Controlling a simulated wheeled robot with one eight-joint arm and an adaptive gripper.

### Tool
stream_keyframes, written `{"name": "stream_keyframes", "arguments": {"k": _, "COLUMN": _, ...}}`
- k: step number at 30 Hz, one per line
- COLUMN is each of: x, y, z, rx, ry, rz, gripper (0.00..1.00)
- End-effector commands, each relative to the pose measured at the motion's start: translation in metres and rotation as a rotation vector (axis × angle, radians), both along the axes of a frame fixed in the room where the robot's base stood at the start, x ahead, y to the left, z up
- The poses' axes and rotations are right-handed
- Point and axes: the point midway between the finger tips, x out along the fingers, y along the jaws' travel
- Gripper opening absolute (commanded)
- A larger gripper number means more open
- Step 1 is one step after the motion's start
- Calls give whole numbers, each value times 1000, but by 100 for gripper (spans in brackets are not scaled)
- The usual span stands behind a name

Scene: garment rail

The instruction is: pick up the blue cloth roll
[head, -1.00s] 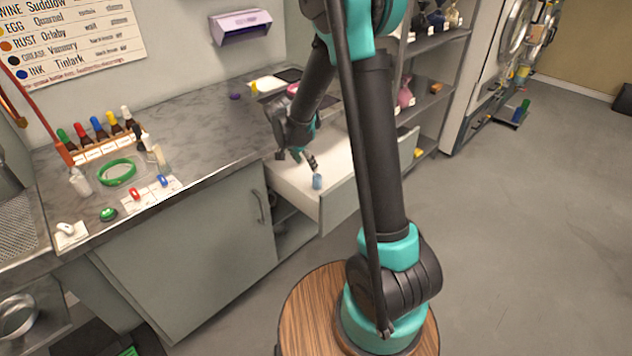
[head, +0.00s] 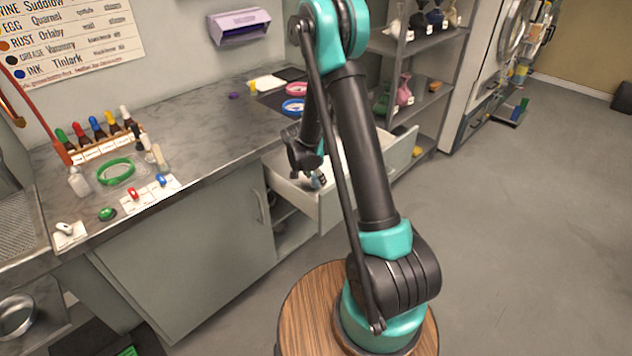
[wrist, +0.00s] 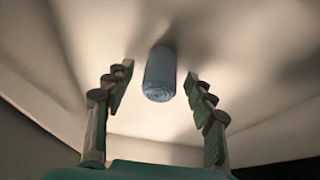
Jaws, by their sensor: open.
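The blue cloth roll (wrist: 160,74) lies in the open white drawer (head: 288,186), under the counter. In the wrist view it is centred between the fingertips of my gripper (wrist: 158,80), with a gap on both sides. The fingers are spread and touch nothing that I can see. In the head view my gripper (head: 318,180) is low inside the drawer. The roll (head: 317,183) shows there only as a small blue patch, partly hidden by the fingers.
The drawer front (head: 337,203) and side walls stand close around my gripper. Shelves (head: 425,95) stand to the right.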

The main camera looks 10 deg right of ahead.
Motion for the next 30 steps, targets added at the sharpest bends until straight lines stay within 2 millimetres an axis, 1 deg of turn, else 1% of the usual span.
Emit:
{"name": "stream_keyframes", "arguments": {"k": 1, "x": 1, "y": -2, "z": -6, "rx": 0, "ry": 0, "rz": -1, "gripper": 55}}
{"name": "stream_keyframes", "arguments": {"k": 4, "x": 3, "y": -4, "z": -13, "rx": 0, "ry": 0, "rz": 0, "gripper": 55}}
{"name": "stream_keyframes", "arguments": {"k": 13, "x": 4, "y": -5, "z": -15, "rx": 0, "ry": 0, "rz": 1, "gripper": 55}}
{"name": "stream_keyframes", "arguments": {"k": 21, "x": 4, "y": -4, "z": -15, "rx": 0, "ry": 0, "rz": 1, "gripper": 22}}
{"name": "stream_keyframes", "arguments": {"k": 23, "x": 4, "y": -4, "z": -15, "rx": 0, "ry": 0, "rz": 1, "gripper": 15}}
{"name": "stream_keyframes", "arguments": {"k": 30, "x": 4, "y": -4, "z": -15, "rx": 0, "ry": 0, "rz": 1, "gripper": 15}}
